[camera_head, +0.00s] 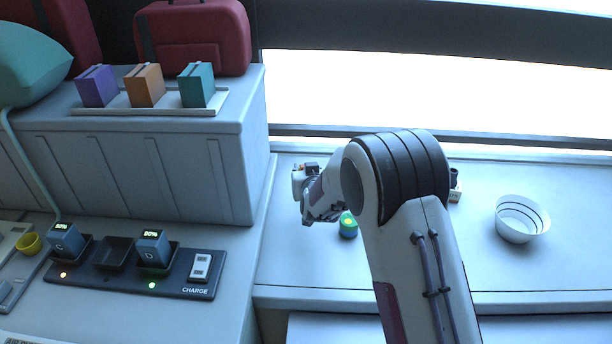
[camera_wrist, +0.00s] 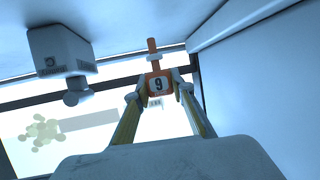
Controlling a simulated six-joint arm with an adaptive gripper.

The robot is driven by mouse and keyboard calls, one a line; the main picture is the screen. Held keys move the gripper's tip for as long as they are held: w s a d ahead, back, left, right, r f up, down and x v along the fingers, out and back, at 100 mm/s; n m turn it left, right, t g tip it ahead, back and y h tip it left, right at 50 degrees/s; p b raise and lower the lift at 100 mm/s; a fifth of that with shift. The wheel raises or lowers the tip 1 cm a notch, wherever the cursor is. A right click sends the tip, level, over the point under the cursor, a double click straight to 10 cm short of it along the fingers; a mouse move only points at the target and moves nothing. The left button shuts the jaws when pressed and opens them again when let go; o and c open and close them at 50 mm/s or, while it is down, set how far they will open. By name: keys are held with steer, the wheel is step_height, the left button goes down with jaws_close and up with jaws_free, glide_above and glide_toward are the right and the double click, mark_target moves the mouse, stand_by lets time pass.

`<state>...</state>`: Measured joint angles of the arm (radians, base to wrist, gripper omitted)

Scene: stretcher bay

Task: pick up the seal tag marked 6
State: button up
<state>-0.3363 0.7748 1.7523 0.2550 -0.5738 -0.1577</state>
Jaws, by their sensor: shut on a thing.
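My gripper (camera_wrist: 158,90) is shut on an orange seal tag (camera_wrist: 152,71) in the wrist view. The tag has a pale face with a dark digit that reads as 9 in this picture. The wrist picture appears upside down, with the counter at its top, so the digit could be a 6; I cannot tell for sure. A narrow orange stem sticks out beyond the fingertips. In the head view, my gripper (camera_head: 304,184) is small, left of my arm over the counter, and its fingers and tag are hard to make out.
A green-topped round object (camera_head: 348,226) stands on the counter (camera_head: 290,270) beside my wrist. A white bowl (camera_head: 521,220) is at the right, with free counter around it. A raised grey cabinet (camera_head: 160,170) and a charger strip (camera_head: 185,285) are at the left. A grey block (camera_wrist: 58,52) shows in the wrist view.

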steer(key=shift+r, duration=3.5)
